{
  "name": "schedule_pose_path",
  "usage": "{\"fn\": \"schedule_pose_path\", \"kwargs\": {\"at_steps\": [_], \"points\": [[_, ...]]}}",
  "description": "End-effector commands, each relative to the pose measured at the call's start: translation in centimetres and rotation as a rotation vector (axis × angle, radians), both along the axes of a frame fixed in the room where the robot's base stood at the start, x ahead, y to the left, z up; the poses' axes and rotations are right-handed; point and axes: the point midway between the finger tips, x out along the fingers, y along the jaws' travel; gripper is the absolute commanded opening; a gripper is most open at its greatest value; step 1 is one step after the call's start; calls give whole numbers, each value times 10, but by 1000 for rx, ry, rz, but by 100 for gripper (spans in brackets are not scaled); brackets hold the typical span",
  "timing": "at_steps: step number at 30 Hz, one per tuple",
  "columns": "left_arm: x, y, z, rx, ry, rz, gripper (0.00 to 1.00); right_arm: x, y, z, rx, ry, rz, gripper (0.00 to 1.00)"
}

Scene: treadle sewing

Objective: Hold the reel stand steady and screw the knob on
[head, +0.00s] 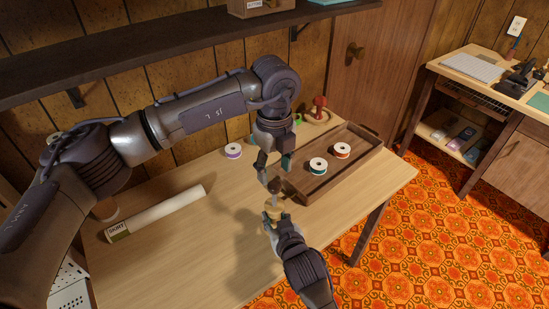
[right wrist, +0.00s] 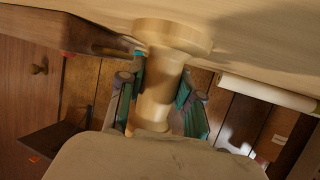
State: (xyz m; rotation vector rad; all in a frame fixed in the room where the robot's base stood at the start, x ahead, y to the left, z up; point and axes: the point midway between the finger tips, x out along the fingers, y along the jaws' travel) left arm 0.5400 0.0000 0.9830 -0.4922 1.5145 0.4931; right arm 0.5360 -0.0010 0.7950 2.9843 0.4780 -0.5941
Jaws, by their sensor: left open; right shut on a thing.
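The reel stand is a pale wooden post (head: 272,210) standing on the table, with a thin upright rod. In the right wrist view the post (right wrist: 160,90) shows its wide round base (right wrist: 172,36) against the tabletop. My right gripper (head: 271,222) is shut on the post; its fingers (right wrist: 158,92) lie on both sides of it. A small dark round piece, seemingly the knob (head: 275,185), sits at the rod's top; whether it is threaded on cannot be told. My left gripper (head: 274,167) is open, pointing down just above the knob, with nothing visible between its fingers.
A wooden tray (head: 352,178) with two thread reels lies right of the left gripper. A white roll (head: 156,213) lies at left. The front of the tabletop is clear.

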Motion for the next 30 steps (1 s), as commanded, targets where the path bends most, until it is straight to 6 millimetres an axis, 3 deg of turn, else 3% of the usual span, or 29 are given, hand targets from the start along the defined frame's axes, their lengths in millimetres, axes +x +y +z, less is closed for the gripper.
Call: {"fn": "schedule_pose_path", "kwargs": {"at_steps": [9, 21, 23, 30], "points": [[0, 0, -45, 0, 1, 0, 54, 0, 0, 0, 0, 0, 0, 0], [0, 0, -52, -1, -1, -1, 54, 0, 0, 0, 0, 0, 0, 0], [0, 0, -52, -1, -1, -1, 48, 0, 0, 0, 0, 0, 0, 0], [0, 0, -52, -1, -1, -1, 8, 0, 0, 0, 0, 0, 0, 0]]}}
